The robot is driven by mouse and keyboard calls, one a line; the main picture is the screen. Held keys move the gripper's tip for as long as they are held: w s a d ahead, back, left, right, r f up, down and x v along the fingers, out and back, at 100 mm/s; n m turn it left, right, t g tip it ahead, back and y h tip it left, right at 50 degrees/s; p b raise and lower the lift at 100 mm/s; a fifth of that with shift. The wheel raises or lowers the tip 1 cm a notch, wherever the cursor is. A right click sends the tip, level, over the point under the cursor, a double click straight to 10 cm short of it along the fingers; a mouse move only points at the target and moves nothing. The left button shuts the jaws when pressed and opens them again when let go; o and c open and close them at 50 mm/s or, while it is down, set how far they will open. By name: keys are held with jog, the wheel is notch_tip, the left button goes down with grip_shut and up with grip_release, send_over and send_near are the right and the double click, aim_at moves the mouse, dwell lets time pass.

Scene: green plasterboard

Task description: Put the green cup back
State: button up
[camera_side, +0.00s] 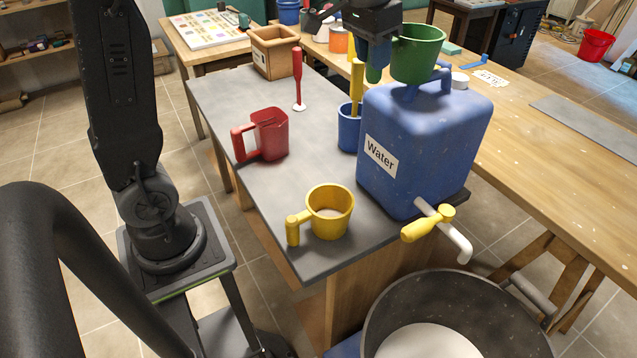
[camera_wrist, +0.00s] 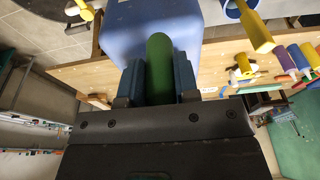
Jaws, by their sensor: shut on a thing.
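The green cup (camera_side: 418,54) is in the air, over the top of the blue water canister (camera_side: 425,145) in the side view. My gripper (camera_side: 374,52) is shut on its handle, which hangs down below the fingers. In the wrist view the green handle (camera_wrist: 159,62) sits between the two blue finger pads of my gripper (camera_wrist: 158,85). The cup's bowl is hidden in the wrist view. In the side view the cup looks upright; I cannot tell whether it touches the canister.
On the grey table (camera_side: 225,95) stand a yellow cup (camera_side: 330,210), a red cup (camera_side: 267,135), a blue holder (camera_side: 348,130) with a yellow tool and a wooden box (camera_side: 275,52). A yellow-handled tap (camera_side: 428,223) juts over a black bucket (camera_side: 450,300). The wooden bench (camera_side: 560,150) has free room.

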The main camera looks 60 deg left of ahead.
jog(key=v, duration=0.3)
jog(key=shift+w+a, duration=0.1)
jog(key=shift+w, duration=0.15)
jog(key=s+a+n+g+y, duration=0.2)
jog(key=s+a+n, duration=0.9)
jog(key=s+n, duration=0.65)
notch_tip(320, 180, down, 14)
jog(key=w+d+f, duration=0.7)
jog(key=d+f, duration=0.2)
jog(key=f, duration=0.2)
jog(key=shift+w, duration=0.15)
jog(key=shift+d+f+n, duration=0.1)
jog(key=shift+f+n, duration=0.1)
jog(key=shift+n, duration=0.05)
